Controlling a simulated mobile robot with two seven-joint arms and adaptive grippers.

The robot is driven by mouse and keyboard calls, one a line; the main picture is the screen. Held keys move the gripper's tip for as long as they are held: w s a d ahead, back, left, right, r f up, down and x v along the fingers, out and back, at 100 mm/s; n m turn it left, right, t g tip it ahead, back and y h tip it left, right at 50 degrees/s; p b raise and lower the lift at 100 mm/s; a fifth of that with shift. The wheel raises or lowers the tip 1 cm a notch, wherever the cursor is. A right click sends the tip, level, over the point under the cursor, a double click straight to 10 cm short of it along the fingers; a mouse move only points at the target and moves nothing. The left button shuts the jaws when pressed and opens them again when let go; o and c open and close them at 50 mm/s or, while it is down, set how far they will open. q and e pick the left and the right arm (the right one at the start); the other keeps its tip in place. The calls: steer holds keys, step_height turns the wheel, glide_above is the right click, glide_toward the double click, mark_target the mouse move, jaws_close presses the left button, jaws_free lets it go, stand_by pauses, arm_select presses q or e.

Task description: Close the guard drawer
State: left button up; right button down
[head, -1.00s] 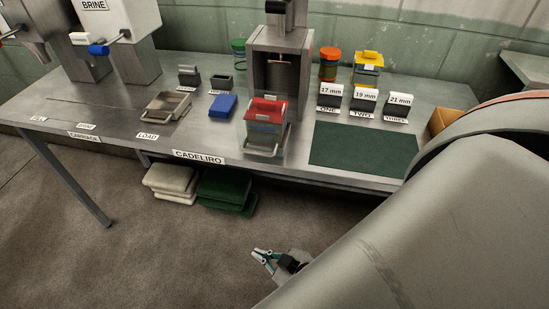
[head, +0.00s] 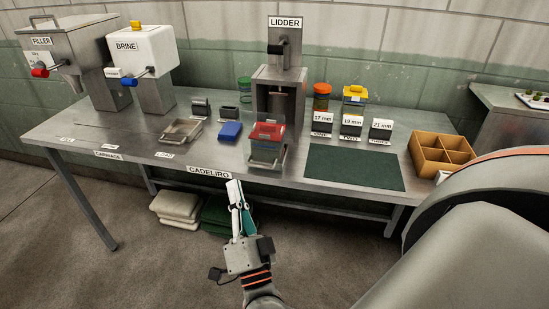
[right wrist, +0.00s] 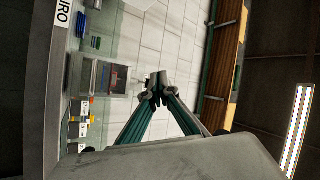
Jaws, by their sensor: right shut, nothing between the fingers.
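The guard drawer (head: 267,163) sticks out at the front of the lidder (head: 281,88), pulled forward over the bench. A clear box with a red top (head: 268,133) stands on it, and its handle loop faces the bench's front edge. My right gripper (head: 235,186) is shut and empty, in front of the bench and below-left of the drawer, apart from it, fingers pointing up in the head view. In the right wrist view its fingertips (right wrist: 156,88) meet at the middle. My left gripper is not in view.
A steel tray (head: 181,132) and a blue block (head: 230,131) lie left of the drawer. A green mat (head: 352,167) lies to its right, with a divided wooden box (head: 442,153) beyond. The bench edge (head: 200,169) runs between my gripper and the drawer.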

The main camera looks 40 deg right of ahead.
steer(key=d+r+m+g+h, duration=0.1)
steer(key=d+m+g+h, duration=0.45)
steer(key=m, duration=0.25)
steer(key=m+g+b, duration=0.1)
steer(key=m+g, duration=0.4)
glide_toward(277, 151)
steer(key=shift+h, duration=0.35)
steer(key=b+x, duration=0.2)
steer(key=x, duration=0.1)
steer(key=b+x, duration=0.1)
steer(key=x, duration=0.1)
steer(key=shift+w+f, duration=0.25)
steer(key=shift+w+d+r+b, duration=0.1)
steer(key=shift+w+d+b, duration=0.25)
steer(key=shift+w+d, duration=0.15)
steer(key=shift+d, duration=0.15)
